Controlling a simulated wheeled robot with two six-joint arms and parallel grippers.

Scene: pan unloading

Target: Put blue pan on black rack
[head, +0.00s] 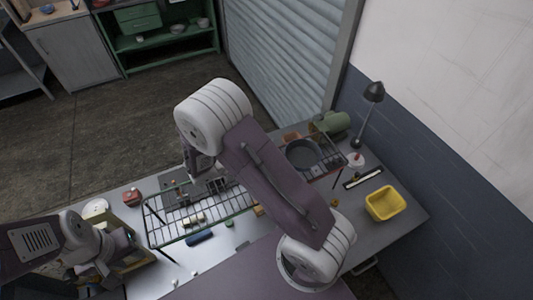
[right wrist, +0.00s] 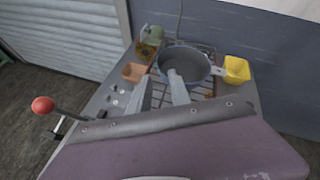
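A blue-grey round pan (right wrist: 185,62) shows in the right wrist view, its handle (right wrist: 217,71) pointing right. It rests on a dark wire rack (right wrist: 207,88). In the head view the pan (head: 302,155) looks dark grey, on the reddish-framed rack at the right. A green-edged wire rack (head: 185,240) stands on the table left of it. My right gripper (right wrist: 160,76) is open and empty, its fingers apart in front of the pan. My left gripper (head: 128,262) is low at the left of the head view; its fingers are too unclear to judge.
A yellow tub (head: 384,203) stands on the table's right side, near a black lamp (head: 373,92). A green pot (head: 336,122) is behind the pan. Several small items lie by the green-edged rack. My right arm hides the table's middle in the head view.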

